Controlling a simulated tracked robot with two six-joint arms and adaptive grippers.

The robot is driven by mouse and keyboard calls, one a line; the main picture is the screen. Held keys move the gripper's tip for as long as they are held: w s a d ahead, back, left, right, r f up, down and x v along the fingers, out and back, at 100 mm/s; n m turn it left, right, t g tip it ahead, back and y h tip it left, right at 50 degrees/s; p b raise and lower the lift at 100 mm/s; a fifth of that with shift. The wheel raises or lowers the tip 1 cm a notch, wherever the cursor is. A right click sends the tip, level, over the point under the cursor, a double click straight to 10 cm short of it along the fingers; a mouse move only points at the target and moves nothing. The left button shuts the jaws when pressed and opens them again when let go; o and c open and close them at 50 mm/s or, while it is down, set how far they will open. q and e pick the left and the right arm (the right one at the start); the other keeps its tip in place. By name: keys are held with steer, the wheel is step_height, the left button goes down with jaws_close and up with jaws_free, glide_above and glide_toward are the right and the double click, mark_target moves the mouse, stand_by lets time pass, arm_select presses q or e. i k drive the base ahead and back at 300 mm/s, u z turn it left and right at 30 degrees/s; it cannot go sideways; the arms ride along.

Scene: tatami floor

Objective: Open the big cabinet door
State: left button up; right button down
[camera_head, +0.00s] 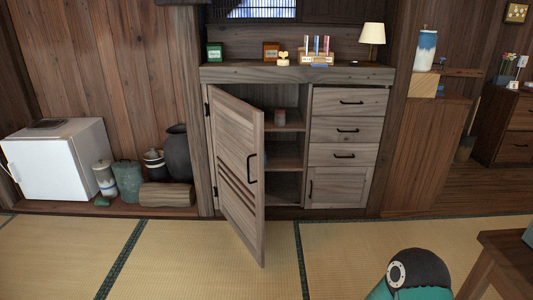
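The big cabinet door (235,170) is swung out toward me on its left hinges, standing well open. Its black handle (251,169) is on the free right edge. The wooden cabinet (350,73) stands against the back wall. Neither gripper shows in the head view, and nothing visible touches the door.
Drawers (347,124) and a small shut door (338,187) fill the cabinet's right side. A white fridge (58,165), pots and a log (167,194) stand left. A wooden table (508,262) is at the lower right. The tatami floor (190,262) before the cabinet is clear.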

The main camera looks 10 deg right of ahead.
mark_target(238, 127)
steer(key=z, duration=0.35)
steer(key=i, duration=1.15)
steer(key=u, duration=0.5)
